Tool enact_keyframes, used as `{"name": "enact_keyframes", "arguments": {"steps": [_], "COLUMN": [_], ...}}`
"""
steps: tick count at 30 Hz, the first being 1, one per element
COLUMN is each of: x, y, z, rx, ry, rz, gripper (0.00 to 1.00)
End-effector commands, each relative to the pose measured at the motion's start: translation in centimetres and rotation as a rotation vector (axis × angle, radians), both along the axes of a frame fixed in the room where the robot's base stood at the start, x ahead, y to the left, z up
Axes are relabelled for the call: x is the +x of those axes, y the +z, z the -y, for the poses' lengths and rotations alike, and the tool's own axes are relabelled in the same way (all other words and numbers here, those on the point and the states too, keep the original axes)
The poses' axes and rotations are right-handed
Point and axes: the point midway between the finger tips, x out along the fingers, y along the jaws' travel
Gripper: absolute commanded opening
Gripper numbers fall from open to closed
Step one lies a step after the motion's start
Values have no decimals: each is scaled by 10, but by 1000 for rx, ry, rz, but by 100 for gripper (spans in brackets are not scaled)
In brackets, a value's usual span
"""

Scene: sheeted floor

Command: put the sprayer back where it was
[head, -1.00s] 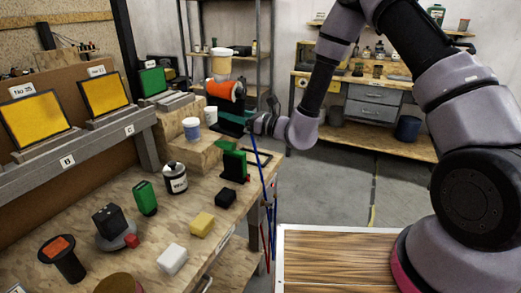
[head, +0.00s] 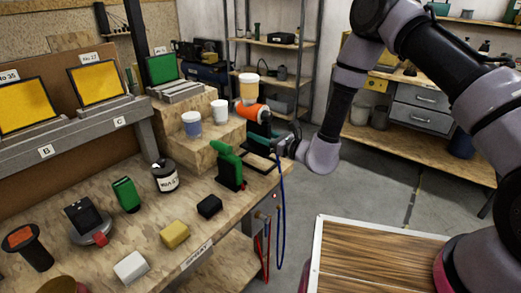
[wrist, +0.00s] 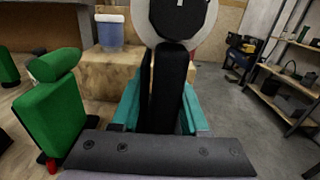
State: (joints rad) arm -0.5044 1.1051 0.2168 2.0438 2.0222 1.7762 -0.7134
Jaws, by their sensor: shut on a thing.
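The sprayer has an orange body (head: 252,112) with a pale orange and white cup (head: 249,88) on top. My gripper (head: 272,138) is shut on its black handle, which shows between my teal fingers (wrist: 160,108) in the wrist view (wrist: 171,85). The sprayer is roughly upright, at the right end of the stepped wooden block (head: 205,135). Whether its lower end touches anything is hidden. A dark flat frame (head: 262,160) lies on the bench below my gripper. A "SPRAY" label (head: 197,255) is on the bench's front edge.
A green upright tool on a black base (head: 230,165) stands just left of my gripper, also in the wrist view (wrist: 52,115). White cups (head: 220,110) stand on the block. A blue hose (head: 281,205) hangs at the bench's right edge. The floor to the right is open.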

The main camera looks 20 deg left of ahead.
Motion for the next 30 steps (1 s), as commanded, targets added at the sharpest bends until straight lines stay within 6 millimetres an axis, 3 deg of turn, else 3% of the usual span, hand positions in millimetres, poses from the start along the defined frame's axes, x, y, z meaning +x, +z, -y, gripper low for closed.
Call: {"name": "enact_keyframes", "arguments": {"steps": [8,15,26,27,29,30], "x": [0,0,1,0,0,0], "y": [-20,-50,-54,-56,-55,-55], "z": [-1,0,0,0,0,0], "rx": [2,2,2,0,1,1], "ry": [0,0,0,0,1,1], "rz": [2,1,2,1,1,1], "gripper": [24,24,24,48,71,74]}}
